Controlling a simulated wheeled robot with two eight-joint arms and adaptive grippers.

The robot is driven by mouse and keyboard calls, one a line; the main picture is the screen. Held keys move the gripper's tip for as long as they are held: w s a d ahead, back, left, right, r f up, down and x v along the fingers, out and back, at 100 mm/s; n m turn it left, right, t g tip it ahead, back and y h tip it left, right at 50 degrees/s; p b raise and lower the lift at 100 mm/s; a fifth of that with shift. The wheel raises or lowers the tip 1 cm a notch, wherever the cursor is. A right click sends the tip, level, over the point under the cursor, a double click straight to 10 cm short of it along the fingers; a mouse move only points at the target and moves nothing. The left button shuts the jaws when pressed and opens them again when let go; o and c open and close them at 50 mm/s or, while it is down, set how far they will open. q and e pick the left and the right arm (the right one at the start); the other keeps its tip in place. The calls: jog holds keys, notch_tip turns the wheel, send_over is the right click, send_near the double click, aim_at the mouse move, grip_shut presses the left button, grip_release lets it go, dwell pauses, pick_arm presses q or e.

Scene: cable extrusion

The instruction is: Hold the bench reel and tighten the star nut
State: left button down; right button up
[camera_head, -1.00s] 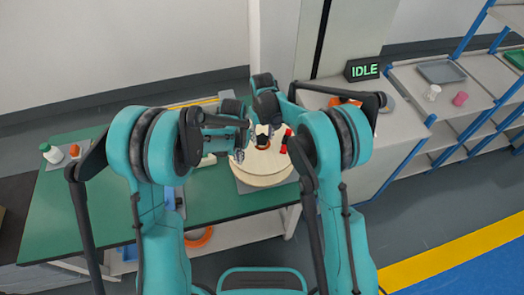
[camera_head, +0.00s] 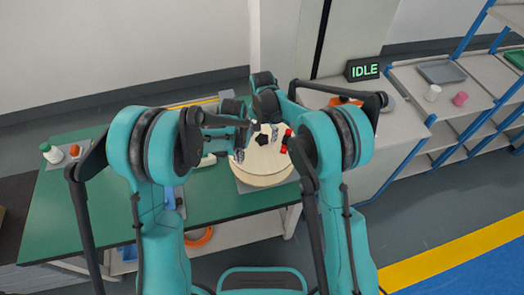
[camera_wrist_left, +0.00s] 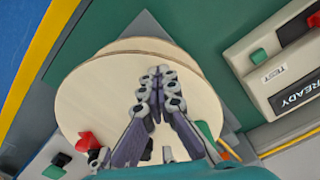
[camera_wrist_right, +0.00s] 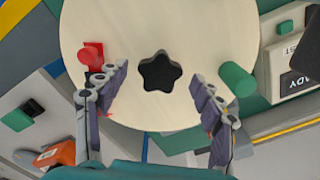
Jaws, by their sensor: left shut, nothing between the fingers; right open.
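The bench reel is a round pale wooden disc (camera_head: 265,172) on the bench in the head view; its face fills much of the left wrist view (camera_wrist_left: 95,95) and right wrist view (camera_wrist_right: 200,35). The black star nut (camera_wrist_right: 160,71) is at the middle of the face. My right gripper (camera_wrist_right: 160,78) is open, its fingers apart on either side of the nut in that view; I see no contact. My left gripper (camera_wrist_left: 158,76) is shut and empty over the reel, and hides the nut in the left wrist view. In the head view the left gripper (camera_head: 239,153) is at the reel's left edge.
A red part (camera_wrist_right: 92,54) and a green cylinder (camera_wrist_right: 238,79) stand at opposite sides of the reel face. A control box marked READY (camera_wrist_left: 290,75) is beside the reel. An IDLE sign (camera_head: 363,69) stands behind. The green bench (camera_head: 75,205) has free room at left.

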jog(key=shift+r, duration=3.7)
pick_arm(q)
jog(key=shift+r+p, duration=0.95)
jog(key=shift+r, duration=0.55)
jog(key=shift+r+p, duration=0.85)
jog(key=shift+r, duration=0.65)
pick_arm(e)
notch_tip(320, 180, up, 4)
jog(key=shift+f, duration=0.25)
pick_arm(q)
notch_tip(320, 180, up, 12)
